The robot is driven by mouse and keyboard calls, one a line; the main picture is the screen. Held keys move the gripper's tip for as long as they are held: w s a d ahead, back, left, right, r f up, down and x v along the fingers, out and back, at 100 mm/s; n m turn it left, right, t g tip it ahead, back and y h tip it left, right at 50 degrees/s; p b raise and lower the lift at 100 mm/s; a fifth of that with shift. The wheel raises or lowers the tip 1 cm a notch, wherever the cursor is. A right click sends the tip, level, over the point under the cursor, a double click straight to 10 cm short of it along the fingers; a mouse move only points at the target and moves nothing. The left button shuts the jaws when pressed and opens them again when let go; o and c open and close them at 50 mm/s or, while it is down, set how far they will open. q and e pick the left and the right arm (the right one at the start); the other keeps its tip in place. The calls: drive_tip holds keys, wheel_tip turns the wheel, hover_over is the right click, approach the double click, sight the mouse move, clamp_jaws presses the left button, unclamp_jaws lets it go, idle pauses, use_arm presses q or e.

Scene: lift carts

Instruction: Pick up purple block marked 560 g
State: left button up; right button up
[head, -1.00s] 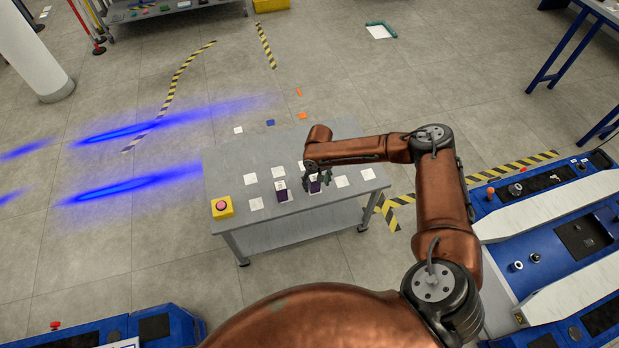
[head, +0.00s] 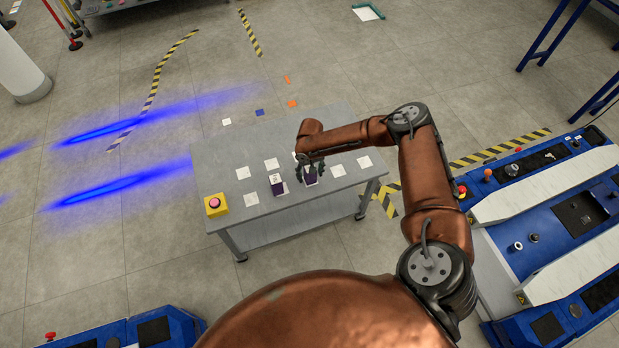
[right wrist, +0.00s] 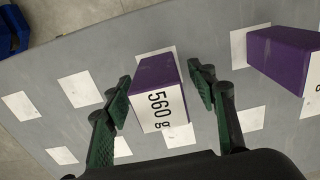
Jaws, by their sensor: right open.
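The purple block marked 560 g (right wrist: 154,76) stands on the grey table, its white label readable in the right wrist view. My right gripper (right wrist: 163,93) is open, with one green-padded finger on each side of the block and gaps visible. In the head view the right gripper (head: 310,166) is over the table at this purple block (head: 310,178), which it partly hides. A second purple block (head: 277,186) stands to the left in the head view; it also shows at the right of the right wrist view (right wrist: 285,58), its label cut off. My left gripper is not in view.
The grey table (head: 222,165) carries several flat white squares and a yellow box with a red button (head: 215,205) at its left corner. A blue cart (head: 530,225) stands to the right. Open floor lies left of the table.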

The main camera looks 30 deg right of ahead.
drive_tip(key=shift+c, duration=0.6)
clamp_jaws()
drive_tip(key=shift+r, duration=0.1)
